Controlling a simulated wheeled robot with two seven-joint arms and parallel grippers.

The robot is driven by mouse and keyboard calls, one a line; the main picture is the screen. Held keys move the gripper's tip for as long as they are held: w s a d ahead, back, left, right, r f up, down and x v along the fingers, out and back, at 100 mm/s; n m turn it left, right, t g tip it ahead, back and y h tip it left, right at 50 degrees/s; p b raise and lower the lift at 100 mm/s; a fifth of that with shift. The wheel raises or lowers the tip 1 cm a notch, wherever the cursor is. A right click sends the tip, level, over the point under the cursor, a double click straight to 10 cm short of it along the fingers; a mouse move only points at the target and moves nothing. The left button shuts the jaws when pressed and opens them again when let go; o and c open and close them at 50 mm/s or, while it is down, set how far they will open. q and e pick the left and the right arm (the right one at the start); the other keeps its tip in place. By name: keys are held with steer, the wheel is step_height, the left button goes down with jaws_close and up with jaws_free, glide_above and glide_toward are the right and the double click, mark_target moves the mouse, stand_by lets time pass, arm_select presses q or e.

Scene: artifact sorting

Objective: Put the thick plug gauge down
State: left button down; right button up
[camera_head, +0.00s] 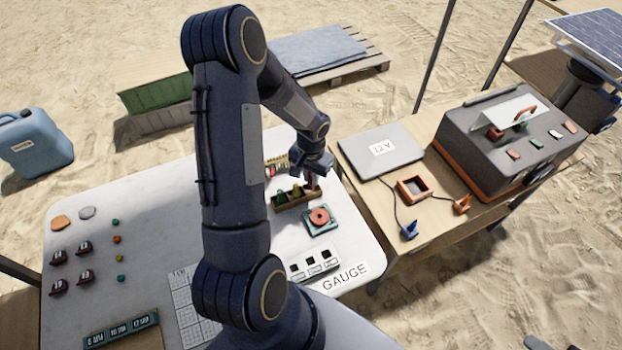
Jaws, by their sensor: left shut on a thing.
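My left arm rises through the middle of the head view and bends down to the right. My left gripper (312,178) is over the right end of a small wooden rack (288,207) on the white table. It is shut on a small dark reddish thing, likely the thick plug gauge (312,184), mostly hidden by the fingers. I cannot tell whether the gauge touches the rack. Small green and yellowish pieces (296,191) stand in the rack beside it.
A teal plate with a red disc (319,216) lies just in front of the rack. A white block with dark square openings (314,264) sits near the GAUGE lettering (345,277). A wooden table with a laptop (382,150) and grey case (510,135) adjoins right.

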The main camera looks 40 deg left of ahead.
arm_select(q)
step_height(320, 180, down, 2)
steer(key=shift+f, duration=0.1)
steer(key=shift+f, duration=0.2)
steer(key=c, duration=1.8)
jaws_free()
steer(key=shift+c, duration=0.2)
steer(key=o, duration=0.5)
steer(key=shift+c, duration=0.2)
